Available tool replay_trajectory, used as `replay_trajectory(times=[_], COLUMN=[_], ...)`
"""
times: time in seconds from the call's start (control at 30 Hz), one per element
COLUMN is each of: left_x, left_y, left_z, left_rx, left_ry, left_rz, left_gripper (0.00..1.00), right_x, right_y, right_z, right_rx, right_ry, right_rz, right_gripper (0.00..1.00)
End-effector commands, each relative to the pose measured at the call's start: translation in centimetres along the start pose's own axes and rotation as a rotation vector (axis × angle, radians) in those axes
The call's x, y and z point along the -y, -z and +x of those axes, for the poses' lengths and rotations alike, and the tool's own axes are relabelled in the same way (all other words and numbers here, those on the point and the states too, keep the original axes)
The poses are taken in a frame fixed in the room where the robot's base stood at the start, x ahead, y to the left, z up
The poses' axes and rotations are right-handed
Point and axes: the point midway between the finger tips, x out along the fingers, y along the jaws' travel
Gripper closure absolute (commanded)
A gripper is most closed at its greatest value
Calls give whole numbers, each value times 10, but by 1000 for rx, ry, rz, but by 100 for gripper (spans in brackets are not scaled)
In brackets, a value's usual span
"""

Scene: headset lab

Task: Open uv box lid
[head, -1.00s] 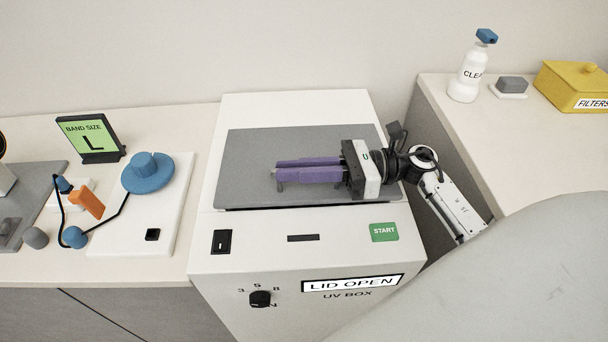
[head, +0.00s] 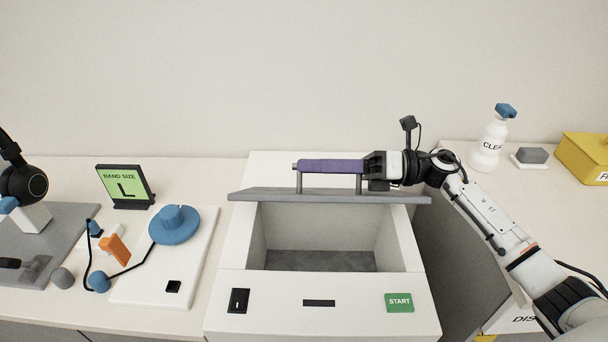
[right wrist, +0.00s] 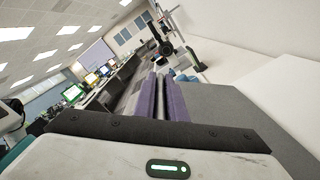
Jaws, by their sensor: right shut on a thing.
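The UV box (head: 320,287) stands in the middle of the head view, with a green START button on its front top. Its grey lid (head: 250,194) is raised and seen nearly edge-on, and the empty-looking grey-floored inside shows below it. The lid handle (head: 359,184) stands on two posts. My right gripper (head: 303,166), with purple fingers, is shut on this handle from the right; the fingers hide most of its bar. In the right wrist view the purple fingers (right wrist: 165,100) lie along the grey lid (right wrist: 225,110). My left gripper is not in view.
Left of the box are a white board (head: 190,270) with a blue round part (head: 174,226), a BAND SIZE L sign (head: 125,186) and a black headset (head: 22,182). At right are a spray bottle (head: 489,148) and a yellow box (head: 582,158). The wall is behind.

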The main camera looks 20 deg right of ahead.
Motion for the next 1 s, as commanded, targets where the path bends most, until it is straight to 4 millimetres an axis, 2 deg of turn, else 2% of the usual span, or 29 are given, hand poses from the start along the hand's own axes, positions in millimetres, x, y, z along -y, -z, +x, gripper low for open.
replay_trajectory(times=[0.47, 0.5, 0.6, 0.87, 1.0], left_x=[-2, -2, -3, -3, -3], left_y=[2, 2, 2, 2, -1], left_z=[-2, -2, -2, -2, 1], left_rx=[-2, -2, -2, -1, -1], left_ry=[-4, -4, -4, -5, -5], left_rz=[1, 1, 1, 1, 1], left_gripper=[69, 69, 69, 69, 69], right_x=[1, 1, 1, 1, 3], right_y=[-4, -4, -4, -4, -3], right_z=[-4, -4, -4, -5, -14], right_rx=[8, 8, 8, 7, 7], right_ry=[4, 4, 4, 5, 8], right_rz=[19, 19, 19, 18, 17], right_gripper=[100, 86, 70, 70, 70])
